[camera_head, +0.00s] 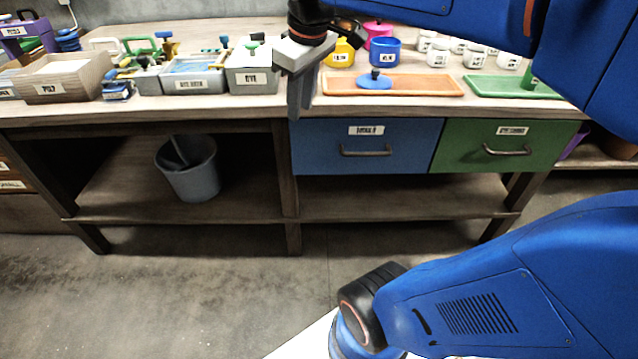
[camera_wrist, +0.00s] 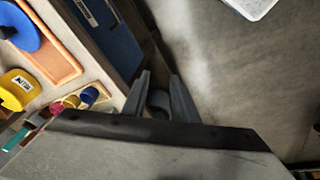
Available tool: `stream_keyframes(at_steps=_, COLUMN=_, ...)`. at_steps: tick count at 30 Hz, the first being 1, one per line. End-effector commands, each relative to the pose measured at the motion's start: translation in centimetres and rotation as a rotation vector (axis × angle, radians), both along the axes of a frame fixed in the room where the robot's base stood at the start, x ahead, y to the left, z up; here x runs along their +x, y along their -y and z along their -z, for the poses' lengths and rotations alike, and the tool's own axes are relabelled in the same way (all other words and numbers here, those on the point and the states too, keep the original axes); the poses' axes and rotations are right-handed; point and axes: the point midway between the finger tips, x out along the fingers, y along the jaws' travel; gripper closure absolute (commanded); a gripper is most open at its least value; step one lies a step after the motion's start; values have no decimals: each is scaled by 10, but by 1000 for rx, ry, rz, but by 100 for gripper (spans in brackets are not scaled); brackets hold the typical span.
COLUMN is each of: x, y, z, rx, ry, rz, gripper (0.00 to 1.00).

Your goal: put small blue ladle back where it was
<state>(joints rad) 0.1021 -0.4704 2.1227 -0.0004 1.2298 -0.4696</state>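I cannot make out a small blue ladle in either view. My gripper (camera_head: 303,112) hangs fingers-down in front of the bench's front edge, above and left of the blue drawer. In the wrist view its two fingers (camera_wrist: 162,88) stand apart, and I see nothing held between them. A rounded grey shape shows behind the fingers; it may be the bucket under the bench. The orange tray (camera_head: 430,86) on the bench carries a blue round lid-like thing (camera_head: 374,81) with a dark knob. The same blue piece shows in the wrist view (camera_wrist: 22,28).
The bench (camera_head: 200,113) holds labelled grey boxes (camera_head: 256,78), a yellow pot (camera_head: 340,54), a blue pot (camera_head: 385,52), white jars and a green tray (camera_head: 500,87). Below are a blue drawer (camera_head: 400,160), a green drawer (camera_head: 465,150) and a grey bucket (camera_head: 188,178). The floor in front is clear.

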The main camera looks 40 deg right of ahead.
Motion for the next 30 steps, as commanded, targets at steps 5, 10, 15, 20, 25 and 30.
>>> stream_keyframes(at_steps=5, x=-50, y=-18, z=49, rx=47, ry=67, rz=133, gripper=74)
stream_keyframes(at_steps=10, x=-87, y=-28, z=94, rx=98, ry=119, rz=247, gripper=74)
stream_keyframes(at_steps=15, x=-108, y=-33, z=123, rx=135, ry=150, rz=318, gripper=74)
stream_keyframes(at_steps=20, x=-113, y=-35, z=132, rx=147, ry=160, rz=340, gripper=74)
stream_keyframes(at_steps=25, x=-113, y=-35, z=131, rx=147, ry=160, rz=341, gripper=74)
stream_keyframes(at_steps=30, x=-113, y=-34, z=131, rx=146, ry=159, rz=340, gripper=74)
